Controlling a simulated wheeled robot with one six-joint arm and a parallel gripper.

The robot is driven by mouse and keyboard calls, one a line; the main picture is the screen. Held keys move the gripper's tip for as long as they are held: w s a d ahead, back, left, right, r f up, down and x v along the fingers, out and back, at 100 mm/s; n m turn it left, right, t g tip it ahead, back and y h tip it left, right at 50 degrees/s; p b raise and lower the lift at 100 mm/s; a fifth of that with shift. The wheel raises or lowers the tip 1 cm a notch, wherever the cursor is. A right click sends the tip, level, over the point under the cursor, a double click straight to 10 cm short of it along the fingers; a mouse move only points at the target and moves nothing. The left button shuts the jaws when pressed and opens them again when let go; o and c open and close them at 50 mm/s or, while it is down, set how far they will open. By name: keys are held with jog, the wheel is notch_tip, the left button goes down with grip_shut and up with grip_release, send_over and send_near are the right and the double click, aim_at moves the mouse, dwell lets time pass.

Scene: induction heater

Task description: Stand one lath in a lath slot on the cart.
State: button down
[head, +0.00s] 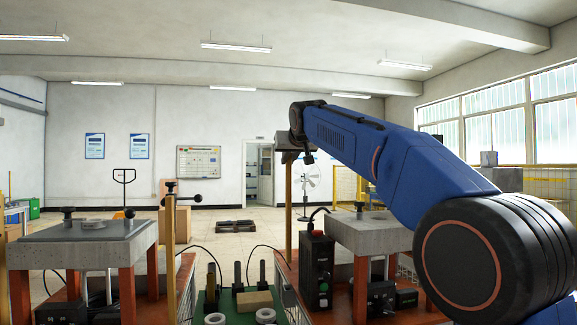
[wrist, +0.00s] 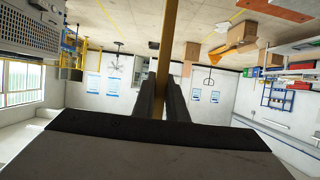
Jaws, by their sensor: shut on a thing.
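My gripper (head: 291,156) is shut on a thin yellow-brown lath (head: 288,212), which hangs upright below it in the head view. In the wrist view my gripper (wrist: 164,98) has its two dark fingers on either side of the lath (wrist: 171,40). The lower end of the held lath runs down by the right-hand station and I cannot tell whether it touches anything. A similar upright lath (head: 171,250) stands beside the left-hand station. A green-topped surface (head: 207,306), possibly the cart, lies low in the middle; no lath slot can be made out.
The green top bears several black upright pieces, a brown block (head: 254,301) and pale rings. Grey-topped benches with orange legs stand left (head: 80,245) and right (head: 370,233). A black control box (head: 318,268) is just right of the held lath. A dark pallet (head: 234,227) lies on open floor behind.

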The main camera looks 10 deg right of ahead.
jog(key=shift+r, duration=1.45)
